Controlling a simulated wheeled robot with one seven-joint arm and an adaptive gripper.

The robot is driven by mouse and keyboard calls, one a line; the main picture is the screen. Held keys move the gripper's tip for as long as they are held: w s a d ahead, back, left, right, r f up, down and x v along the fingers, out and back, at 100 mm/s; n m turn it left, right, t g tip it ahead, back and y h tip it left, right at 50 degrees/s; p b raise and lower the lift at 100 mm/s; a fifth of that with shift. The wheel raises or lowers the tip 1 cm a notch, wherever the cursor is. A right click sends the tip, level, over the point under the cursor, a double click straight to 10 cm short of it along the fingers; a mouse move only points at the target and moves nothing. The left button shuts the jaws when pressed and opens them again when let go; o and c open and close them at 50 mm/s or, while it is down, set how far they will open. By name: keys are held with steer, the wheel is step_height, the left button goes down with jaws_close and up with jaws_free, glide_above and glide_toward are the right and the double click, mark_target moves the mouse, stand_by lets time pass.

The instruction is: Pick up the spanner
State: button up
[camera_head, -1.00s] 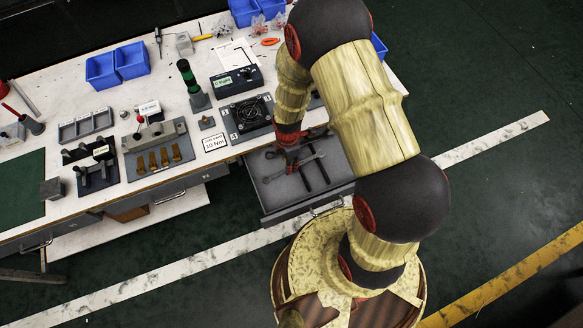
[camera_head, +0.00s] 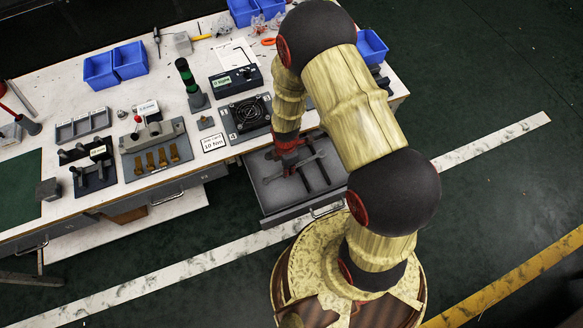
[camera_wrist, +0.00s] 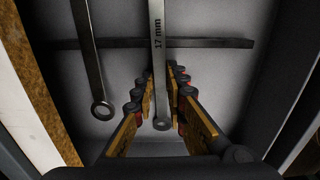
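A grey steel spanner marked "17 mm" (camera_wrist: 158,60) lies in the open drawer (camera_head: 335,191), its ring end towards me in the wrist view. My gripper (camera_wrist: 163,88) is open, with its fingers on either side of this spanner's lower shank and ring end. I see no clear contact, and cannot tell the height of the fingers above it. A second spanner (camera_wrist: 90,55) lies to its left, outside the fingers.
A dark bar (camera_wrist: 228,43) crosses under the spanners. Drawer walls rise close on both sides in the wrist view. The white bench (camera_head: 235,180) behind carries a fan unit (camera_head: 249,112), a torque card (camera_head: 213,143) and blue bins (camera_head: 131,60).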

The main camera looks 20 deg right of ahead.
jaws_close()
steer(key=shift+r, duration=0.1)
steer(key=shift+r+p, duration=0.3)
steer(key=shift+r, duration=0.25)
step_height(320, 180, up, 3)
steer(key=shift+f+p, duration=0.2)
steer(key=shift+p, duration=0.35)
steer(key=s+a+r+p, duration=0.2)
steer(key=s+r+p, duration=0.1)
steer(key=s+r, duration=0.6)
steer(key=shift+s+a+p, duration=0.35)
steer(key=shift+s+a, duration=0.05)
steer(key=shift+s, duration=1.95)
